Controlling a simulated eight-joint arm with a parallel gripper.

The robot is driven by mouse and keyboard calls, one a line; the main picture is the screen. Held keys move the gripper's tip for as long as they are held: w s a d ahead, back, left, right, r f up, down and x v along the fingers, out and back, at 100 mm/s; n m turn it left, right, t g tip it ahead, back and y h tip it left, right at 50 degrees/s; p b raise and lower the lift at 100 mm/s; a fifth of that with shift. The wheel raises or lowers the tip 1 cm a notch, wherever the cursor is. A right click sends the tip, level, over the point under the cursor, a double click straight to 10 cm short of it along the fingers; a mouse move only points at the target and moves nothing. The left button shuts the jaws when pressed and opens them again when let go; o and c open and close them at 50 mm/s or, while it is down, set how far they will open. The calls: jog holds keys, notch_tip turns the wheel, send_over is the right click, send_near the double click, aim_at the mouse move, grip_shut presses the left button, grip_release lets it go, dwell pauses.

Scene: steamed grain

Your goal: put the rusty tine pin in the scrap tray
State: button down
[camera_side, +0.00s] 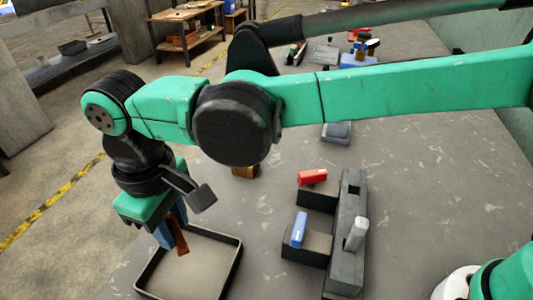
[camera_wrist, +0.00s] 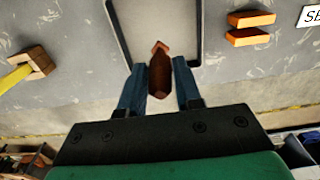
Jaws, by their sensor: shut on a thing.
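The rusty tine pin (camera_wrist: 160,76) is brown and stands between the two blue fingers of my gripper (camera_wrist: 160,84) in the wrist view. In the side view, my gripper (camera_side: 174,236) points down, shut on the pin (camera_side: 181,241), whose lower end hangs out below the fingers. The scrap tray (camera_side: 239,262) is a shallow, dark-rimmed tray below, with a bare floor. The pin overlaps the tray's far left edge in the side view. In the wrist view the pin's tip overlaps the inside of the tray (camera_wrist: 119,32). Its exact height above the tray is unclear.
A dark grey rack (camera_side: 349,266) stands right of the tray, with a red piece (camera_side: 312,177), a blue piece (camera_side: 299,229) and a light grey piece (camera_side: 355,234). Orange blocks (camera_wrist: 248,37) and a wooden block (camera_wrist: 38,61) lie either side of the tray in the wrist view.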

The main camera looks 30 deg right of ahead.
aim_at(180, 241)
jog(key=shift+f, duration=2.95)
jog(key=shift+f, duration=0.2)
jog(key=c, duration=0.6)
grip_release()
jog(key=shift+r, duration=0.1)
